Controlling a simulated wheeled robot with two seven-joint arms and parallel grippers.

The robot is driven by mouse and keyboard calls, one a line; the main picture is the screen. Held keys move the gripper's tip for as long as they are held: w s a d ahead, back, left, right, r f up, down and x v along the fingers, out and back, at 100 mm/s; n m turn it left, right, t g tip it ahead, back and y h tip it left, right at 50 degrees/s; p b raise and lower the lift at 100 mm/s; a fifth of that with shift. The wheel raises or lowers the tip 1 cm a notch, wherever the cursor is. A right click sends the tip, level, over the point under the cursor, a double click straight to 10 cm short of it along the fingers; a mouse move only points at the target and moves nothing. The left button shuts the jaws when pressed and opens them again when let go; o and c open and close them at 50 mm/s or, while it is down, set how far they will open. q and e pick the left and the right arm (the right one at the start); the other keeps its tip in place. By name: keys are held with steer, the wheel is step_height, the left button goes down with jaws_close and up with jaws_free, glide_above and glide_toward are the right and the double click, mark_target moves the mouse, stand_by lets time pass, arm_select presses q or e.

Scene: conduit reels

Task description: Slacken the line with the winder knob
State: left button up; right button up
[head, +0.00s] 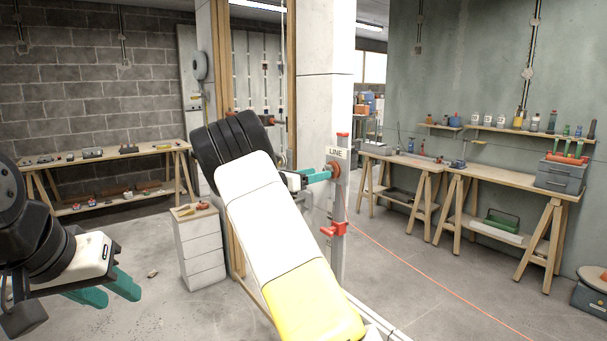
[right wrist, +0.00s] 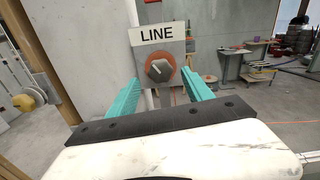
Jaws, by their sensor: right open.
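The winder knob is a grey hexagonal piece on a round orange-red disc (right wrist: 159,69), below a white LINE sign (right wrist: 157,33) on a grey post. In the head view the sign (head: 338,153) and the red disc (head: 335,170) are at the top of the post (head: 338,200). My right gripper (head: 326,175) is open in front of the knob. In the right wrist view its teal fingers (right wrist: 161,80) stand on either side of the knob, apparently not gripping it. An orange line (head: 410,265) runs along the floor to the right. My left gripper (head: 122,299) is open and empty at lower left.
A red fitting (head: 335,229) sticks out lower on the post. A white drawer cabinet (head: 200,247) stands left of a white pillar. Workbenches (head: 510,176) stand along the right wall and another (head: 100,157) at the back left. The floor between is mostly clear.

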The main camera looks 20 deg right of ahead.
steer(key=v, duration=0.4)
steer(key=shift+s+d, duration=0.1)
steer(key=s+d+f+m+g+y, duration=0.25)
steer(key=s+m+y, duration=0.2)
steer(key=s, duration=0.45)
steer(key=s+d+f+m+g+y, duration=0.1)
steer(key=s+f+m+g+y, duration=0.2)
steer(key=s+m, duration=0.4)
steer(key=s+a+r+m+t+y, duration=0.2)
steer(key=s+a+m+y, duration=0.3)
steer(key=s+a, duration=0.4)
steer(key=s+a+r+m+t+y, duration=0.2)
steer(key=s+a+m+y, duration=0.4)
steer(key=s, duration=0.8)
steer(key=a+t, duration=0.1)
steer(key=a, duration=0.1)
steer(key=shift+s+a+y, duration=0.35)
